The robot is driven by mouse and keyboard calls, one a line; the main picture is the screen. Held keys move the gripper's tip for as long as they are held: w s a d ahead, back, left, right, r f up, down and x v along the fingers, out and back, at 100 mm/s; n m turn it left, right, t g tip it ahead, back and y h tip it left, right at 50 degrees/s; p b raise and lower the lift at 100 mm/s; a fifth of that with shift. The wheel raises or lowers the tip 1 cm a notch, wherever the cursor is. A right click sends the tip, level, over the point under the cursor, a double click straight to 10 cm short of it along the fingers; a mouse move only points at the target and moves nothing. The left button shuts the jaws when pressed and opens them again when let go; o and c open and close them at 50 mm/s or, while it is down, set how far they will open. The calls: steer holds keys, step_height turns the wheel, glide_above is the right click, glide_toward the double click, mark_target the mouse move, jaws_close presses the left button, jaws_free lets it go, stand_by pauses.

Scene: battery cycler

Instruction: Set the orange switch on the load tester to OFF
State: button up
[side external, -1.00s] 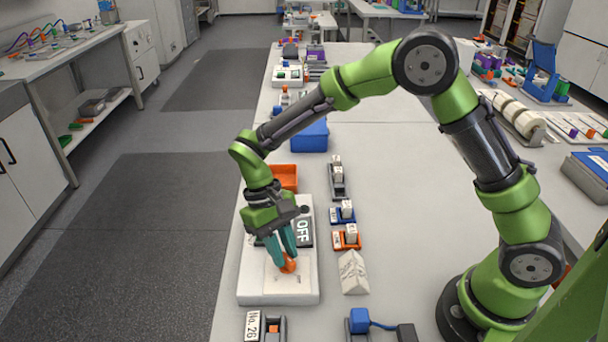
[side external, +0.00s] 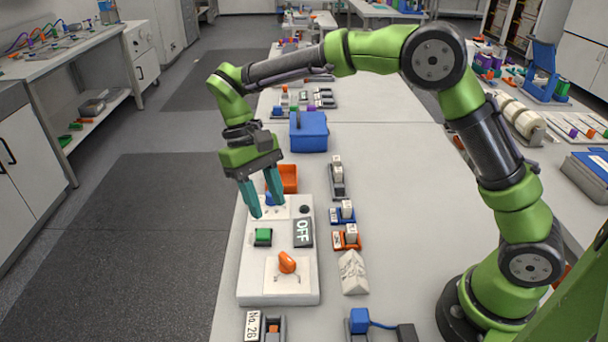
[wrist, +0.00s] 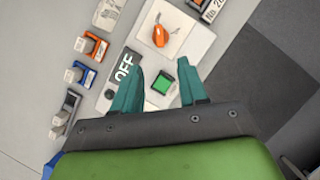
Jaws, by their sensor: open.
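The load tester (side external: 250,290) is a white box on the bench, also seen in the wrist view (wrist: 196,45). Its orange switch (side external: 287,262) is a knob on a pale plate near the front end; it also shows in the wrist view (wrist: 160,36). A dark display (side external: 303,233) beside it reads OFF. A green button (side external: 263,236) and a blue part (side external: 270,198) are further back on the tester. My gripper (side external: 266,208) is open and empty above the far part of the tester, apart from the orange switch. In the wrist view, the green button shows between my fingertips (wrist: 157,85).
An orange bin (side external: 288,178) and a blue box (side external: 309,132) stand behind the tester. Small holders with white blocks (side external: 347,212) and a white wedge (side external: 352,272) line its right side. A No. 26 holder (side external: 253,326) is in front.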

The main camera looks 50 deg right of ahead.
steer(key=v, duration=0.5)
steer(key=shift+w+r, duration=0.15)
steer(key=shift+r, duration=0.15)
steer(key=s+d+r+m+t, duration=0.1)
steer(key=s+d+t, duration=0.4)
steer(key=s, duration=0.4)
steer(key=s+d+r+m+t+y, duration=0.1)
steer(key=s+d+r+m+t, duration=0.1)
steer(key=s+d+t, duration=0.4)
steer(key=s+d, duration=0.2)
steer(key=s, duration=0.1)
steer(key=shift+d+r+t+y, duration=0.15)
steer(key=shift+r+t+y, duration=0.1)
steer(key=shift+t+y, duration=0.05)
